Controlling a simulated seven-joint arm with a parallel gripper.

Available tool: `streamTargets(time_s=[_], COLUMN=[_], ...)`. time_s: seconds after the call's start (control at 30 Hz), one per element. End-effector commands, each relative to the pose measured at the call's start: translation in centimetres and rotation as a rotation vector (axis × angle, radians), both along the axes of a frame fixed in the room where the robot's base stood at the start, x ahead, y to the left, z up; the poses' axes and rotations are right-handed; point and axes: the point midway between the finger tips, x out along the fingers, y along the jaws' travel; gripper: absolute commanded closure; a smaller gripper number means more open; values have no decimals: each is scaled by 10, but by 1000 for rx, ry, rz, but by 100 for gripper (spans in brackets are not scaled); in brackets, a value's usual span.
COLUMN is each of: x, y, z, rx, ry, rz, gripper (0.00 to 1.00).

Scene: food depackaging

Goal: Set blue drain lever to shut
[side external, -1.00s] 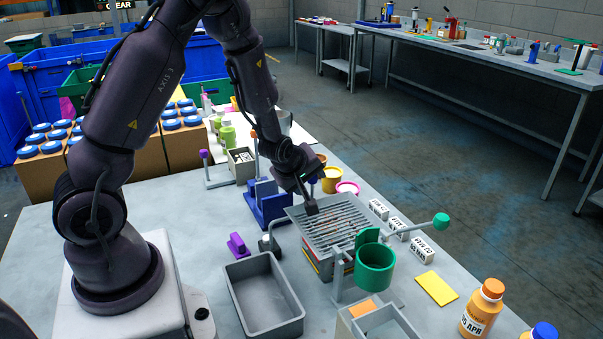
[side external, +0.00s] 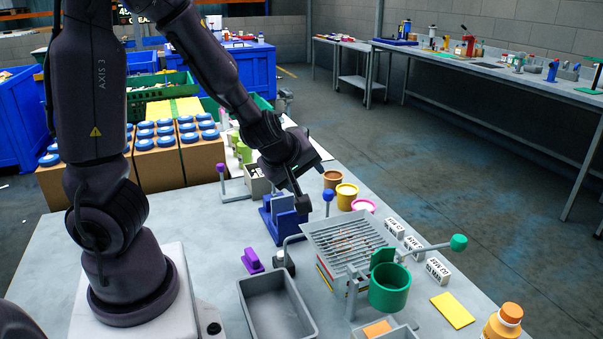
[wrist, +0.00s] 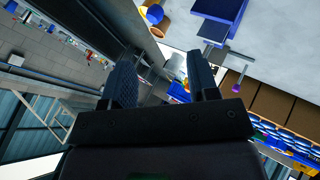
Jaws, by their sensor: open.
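A lever with a round blue knob (side external: 328,195) stands upright beside a blue fixture (side external: 272,213) with a grey block, behind the grey slatted drain rack (side external: 350,238). In the wrist view the blue knob (wrist: 155,14) shows at the top, near the cups. The blue fixture (wrist: 222,8) is also at the top there. My gripper (side external: 301,200) hangs just left of the blue knob in the side view, above the fixture. Its two fingers (wrist: 162,80) are apart with nothing between them in the wrist view. Whether it touches the lever cannot be told.
A green-knobbed lever (side external: 458,242) and green cup (side external: 389,290) are at the rack's right. A purple-knobbed lever (side external: 221,168) stands behind left. Brown (side external: 331,179) and yellow (side external: 345,196) cups stand behind the blue knob. A grey tray (side external: 277,308) and purple object (side external: 252,261) are in front.

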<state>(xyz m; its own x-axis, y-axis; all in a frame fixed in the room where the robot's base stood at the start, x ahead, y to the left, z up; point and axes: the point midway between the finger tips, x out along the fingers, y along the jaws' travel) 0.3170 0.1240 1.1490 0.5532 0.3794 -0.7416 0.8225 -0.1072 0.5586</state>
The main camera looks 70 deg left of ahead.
Motion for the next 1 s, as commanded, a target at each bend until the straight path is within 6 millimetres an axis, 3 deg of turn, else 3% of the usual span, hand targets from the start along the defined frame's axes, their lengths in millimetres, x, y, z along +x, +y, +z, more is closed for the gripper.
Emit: streamTargets(time_s=[0.57,0.67,0.77,0.83,0.9,1.0], x=[-4,-4,-3,-5,-17,-48], y=[-3,-11,-41,-77,-112,-143], z=[3,-1,-7,-2,14,44], rx=[-7,-30,-75,-115,-130,-60], ry=[6,29,95,138,175,242], rz=[-5,-55,-250,-484,-754,-1115], gripper=[46,46,46,46,46,46])
